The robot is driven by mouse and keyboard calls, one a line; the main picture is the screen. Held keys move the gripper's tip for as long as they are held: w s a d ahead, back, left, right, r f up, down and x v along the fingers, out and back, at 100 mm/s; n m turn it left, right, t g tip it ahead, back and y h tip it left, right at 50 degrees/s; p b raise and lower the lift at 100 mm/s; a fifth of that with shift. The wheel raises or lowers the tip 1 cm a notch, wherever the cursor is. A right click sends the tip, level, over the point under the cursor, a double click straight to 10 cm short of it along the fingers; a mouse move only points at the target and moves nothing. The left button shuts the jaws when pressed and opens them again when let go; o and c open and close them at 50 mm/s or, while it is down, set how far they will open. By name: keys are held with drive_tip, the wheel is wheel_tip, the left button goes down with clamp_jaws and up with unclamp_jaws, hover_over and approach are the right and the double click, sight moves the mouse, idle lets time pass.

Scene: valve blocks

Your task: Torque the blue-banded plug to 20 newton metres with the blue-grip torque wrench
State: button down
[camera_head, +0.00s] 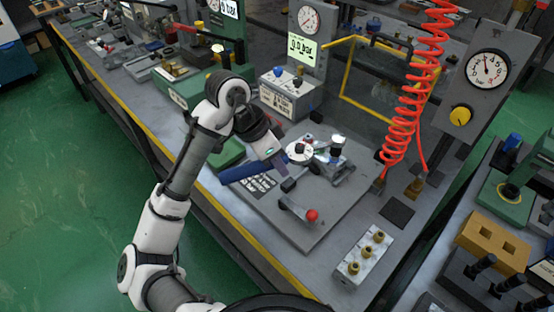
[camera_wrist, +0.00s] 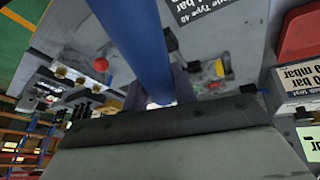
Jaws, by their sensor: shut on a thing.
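My gripper (camera_head: 270,160) is over the fixture plate (camera_head: 305,235) and shut on the blue grip (camera_head: 240,172) of the torque wrench. The grip sticks out to the left of my gripper, roughly level. In the wrist view the blue grip (camera_wrist: 140,40) runs up from between my fingers (camera_wrist: 160,85). The far end of the wrench is hidden by my gripper. A grey block (camera_head: 340,168) with an upright cylinder (camera_head: 337,143) stands on the right of the plate, next to a white round part (camera_head: 299,152). I cannot make out the blue-banded plug for certain.
A red-knobbed lever (camera_head: 312,215) rises from the front of the plate. A pale block with brass fittings (camera_head: 363,258) lies to its right. A red coiled hose (camera_head: 405,110) hangs at right. A gauge box (camera_head: 290,92) stands behind my gripper.

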drive_tip(key=shift+f+b, duration=0.7)
drive_tip(key=shift+f, duration=0.3)
drive_tip(key=shift+w+a+m+g, duration=0.25)
drive_tip(key=shift+w+m, duration=0.2)
drive_tip(key=shift+w, duration=0.15)
drive_tip(key=shift+w+a+m+g, duration=0.2)
drive_tip(key=shift+w+m, duration=0.25)
drive_tip(key=shift+w, duration=0.15)
drive_tip(key=shift+w+a+m+g+p, duration=0.15)
drive_tip(key=shift+w+m+g+p, duration=0.1)
drive_tip(key=shift+w+m+p, duration=0.7)
drive_tip(key=shift+s+d+n, duration=0.2)
drive_tip(key=shift+s+n, duration=0.85)
drive_tip(key=shift+s, duration=0.05)
drive_tip(key=shift+r, duration=0.1)
